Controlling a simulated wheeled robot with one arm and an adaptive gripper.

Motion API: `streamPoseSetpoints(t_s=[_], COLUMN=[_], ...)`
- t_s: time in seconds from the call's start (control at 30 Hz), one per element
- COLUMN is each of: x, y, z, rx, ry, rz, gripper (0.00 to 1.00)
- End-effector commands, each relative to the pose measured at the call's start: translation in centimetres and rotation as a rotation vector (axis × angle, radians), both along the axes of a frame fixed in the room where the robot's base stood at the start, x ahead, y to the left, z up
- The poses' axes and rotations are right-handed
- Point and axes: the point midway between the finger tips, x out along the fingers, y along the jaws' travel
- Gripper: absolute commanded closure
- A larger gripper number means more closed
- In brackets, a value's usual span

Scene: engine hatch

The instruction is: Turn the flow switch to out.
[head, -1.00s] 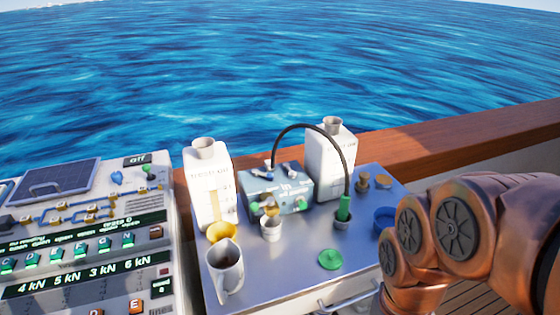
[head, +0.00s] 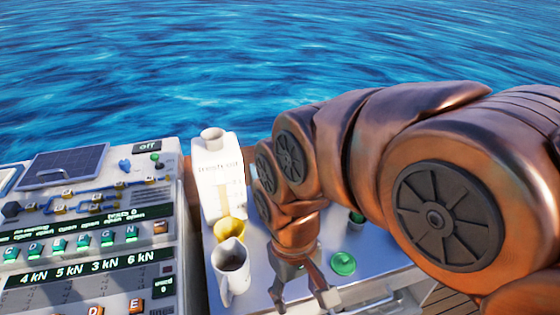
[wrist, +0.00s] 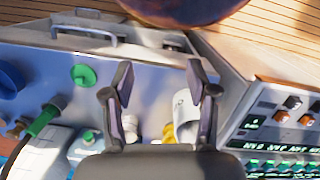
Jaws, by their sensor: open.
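My gripper (head: 303,290) is open and empty above the grey metal worktop, between the grey pitcher and the green cap in the head view. Its two spread fingers also show in the wrist view (wrist: 160,85). In the head view my arm hides the pump box that bears the flow switch. In the wrist view, part of what looks like that box (wrist: 85,148) shows beyond the left finger, with a green knob (wrist: 88,137) on it. I cannot make out the flow switch or its setting.
A white canister (head: 212,175), yellow funnel (head: 228,229) and grey pitcher (head: 231,268) stand left of my gripper. A green cap (head: 343,264) lies to its right. A green plug (wrist: 45,119) with a black hose is at left in the wrist view. A control panel (head: 85,235) stands left.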

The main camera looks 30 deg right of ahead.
Motion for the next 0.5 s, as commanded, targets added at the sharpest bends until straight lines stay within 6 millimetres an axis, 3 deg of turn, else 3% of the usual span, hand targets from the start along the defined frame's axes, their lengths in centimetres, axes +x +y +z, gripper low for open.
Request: streamPoseSetpoints(t_s=[0.5], x=[14.1], y=[-4.9], z=[3.3], rx=[-0.028], ry=[-0.048], rz=[-0.332], gripper=[0.42])
